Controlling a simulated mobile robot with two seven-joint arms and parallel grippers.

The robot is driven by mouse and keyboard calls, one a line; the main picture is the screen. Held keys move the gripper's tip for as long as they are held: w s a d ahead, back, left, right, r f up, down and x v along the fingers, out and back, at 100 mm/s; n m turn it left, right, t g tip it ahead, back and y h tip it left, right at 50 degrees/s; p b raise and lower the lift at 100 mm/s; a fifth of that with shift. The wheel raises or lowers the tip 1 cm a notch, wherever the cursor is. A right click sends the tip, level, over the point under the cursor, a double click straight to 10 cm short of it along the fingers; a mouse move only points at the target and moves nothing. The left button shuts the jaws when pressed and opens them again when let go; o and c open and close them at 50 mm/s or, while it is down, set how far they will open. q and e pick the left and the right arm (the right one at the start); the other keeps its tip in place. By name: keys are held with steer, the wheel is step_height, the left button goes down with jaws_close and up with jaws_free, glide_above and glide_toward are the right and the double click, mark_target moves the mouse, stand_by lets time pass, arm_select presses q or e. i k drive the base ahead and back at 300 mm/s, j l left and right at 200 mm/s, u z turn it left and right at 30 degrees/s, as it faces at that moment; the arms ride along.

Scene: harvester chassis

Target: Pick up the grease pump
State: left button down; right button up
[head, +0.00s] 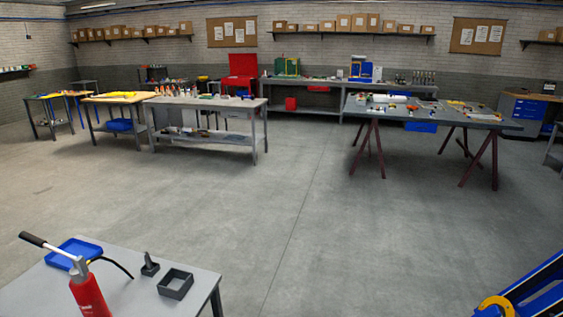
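The grease pump (88,294) is a red cylinder with a silver head and a lever ending in a black grip. It stands upright at the near left on a grey table (130,303), and its lower part is cut off by the bottom edge of the picture. A dark hose runs from behind its head to the right. Neither of my grippers shows in the head view.
On the same table are a blue tray (73,252), a small dark pointed part (150,265) and a dark square open box (175,284). Open floor (300,220) lies beyond. Workbenches stand farther back. A blue and yellow structure (530,293) is at bottom right.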

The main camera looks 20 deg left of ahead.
mark_target(83, 286)
steer(key=i+u, duration=0.1)
steer(key=u, duration=0.3)
steer(key=i+l+u, duration=0.1)
steer(key=u, duration=0.3)
steer(key=i+l+u, duration=0.1)
steer(key=l+u, duration=0.15)
steer(key=u, duration=0.15)
steer(key=l+u, duration=0.15)
steer(key=u, duration=0.2)
steer(key=i+l+u, duration=0.15)
steer(key=u, duration=0.3)
steer(key=i+l+u, duration=0.1)
steer(key=l+u, duration=0.2)
steer(key=u, duration=0.15)
steer(key=l+u, duration=0.25)
steer(key=u, duration=0.2)
steer(key=i, duration=0.05)
